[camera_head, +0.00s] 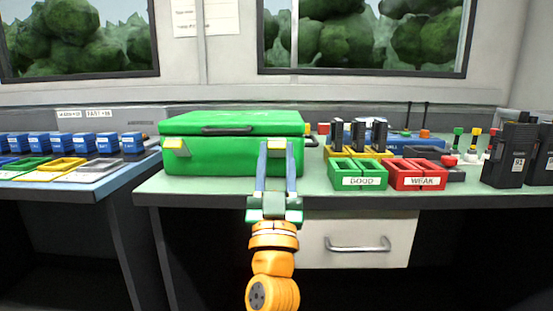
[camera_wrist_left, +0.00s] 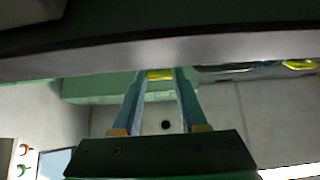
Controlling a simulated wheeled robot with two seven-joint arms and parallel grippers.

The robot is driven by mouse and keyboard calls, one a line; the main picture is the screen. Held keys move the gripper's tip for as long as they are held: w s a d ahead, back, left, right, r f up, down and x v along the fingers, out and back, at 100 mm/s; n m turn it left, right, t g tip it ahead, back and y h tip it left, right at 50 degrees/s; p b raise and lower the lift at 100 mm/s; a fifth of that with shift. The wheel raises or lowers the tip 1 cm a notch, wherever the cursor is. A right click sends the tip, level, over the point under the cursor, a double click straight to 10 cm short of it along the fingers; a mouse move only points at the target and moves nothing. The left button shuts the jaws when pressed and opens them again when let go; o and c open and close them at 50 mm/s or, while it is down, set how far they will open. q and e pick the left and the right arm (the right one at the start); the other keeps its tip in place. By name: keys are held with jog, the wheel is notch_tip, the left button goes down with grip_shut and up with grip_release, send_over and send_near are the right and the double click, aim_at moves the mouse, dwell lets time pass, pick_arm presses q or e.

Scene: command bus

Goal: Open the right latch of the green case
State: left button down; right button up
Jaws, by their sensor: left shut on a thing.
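The green case (camera_head: 225,150) stands closed on the table, with a dark handle (camera_head: 228,130) on its lid front. Its left latch (camera_head: 175,144), yellow and grey, sits on the front at the left. Its right latch (camera_head: 277,145) is yellow at the front right, partly hidden by my fingers. My left gripper (camera_head: 276,150) reaches up to it from the front and is shut on it. In the left wrist view the yellow latch (camera_wrist_left: 160,75) sits between the two fingertips. I cannot tell whether the latch has lifted. My right gripper is not in view.
Right of the case are a green bin (camera_head: 358,174) marked GOOD, a red bin (camera_head: 418,175) and black radios (camera_head: 512,155). Blue boxes and coloured trays fill the left table (camera_head: 110,182). A drawer (camera_head: 357,242) is below the table edge.

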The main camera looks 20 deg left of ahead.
pick_arm(q)
jog(key=shift+c, duration=2.2)
grip_release()
jog(key=b+v, duration=0.1)
jog(key=v, duration=0.6)
jog(key=shift+b, duration=0.4)
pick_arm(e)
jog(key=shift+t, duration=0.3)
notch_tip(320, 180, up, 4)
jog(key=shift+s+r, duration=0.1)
pick_arm(q)
jog(key=shift+s, duration=0.1)
